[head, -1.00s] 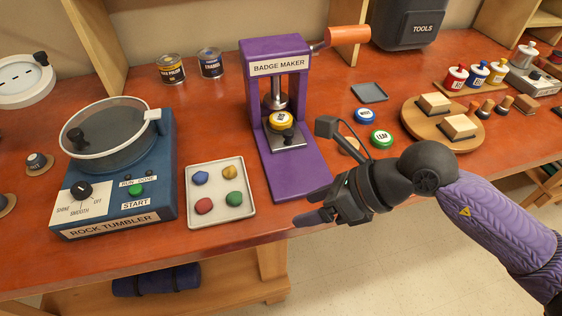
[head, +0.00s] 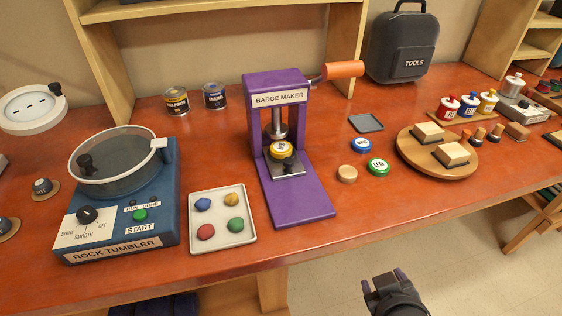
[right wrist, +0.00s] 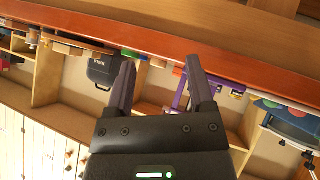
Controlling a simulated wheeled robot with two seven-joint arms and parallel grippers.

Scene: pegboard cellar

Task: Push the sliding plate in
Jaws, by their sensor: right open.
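The purple badge maker (head: 300,201) stands on the bench in the head view, with its orange-handled lever (head: 343,69) pointing right. Its grey sliding plate (head: 285,167) sits on the purple base at the front of the frame, and a yellow-rimmed badge (head: 282,150) lies on it under the press head (head: 280,121). My right gripper (head: 387,281) is below and in front of the bench edge, apart from the badge maker. In the right wrist view the right gripper (right wrist: 163,75) is open with nothing between its fingers. My left gripper is not in view.
A rock tumbler (head: 125,205) and a tray of coloured stones (head: 247,239) stand left of the badge maker. Blue (head: 361,145), green (head: 378,167) and tan (head: 347,174) discs lie to its right, near a round wooden board (head: 409,151). The front right bench top is clear.

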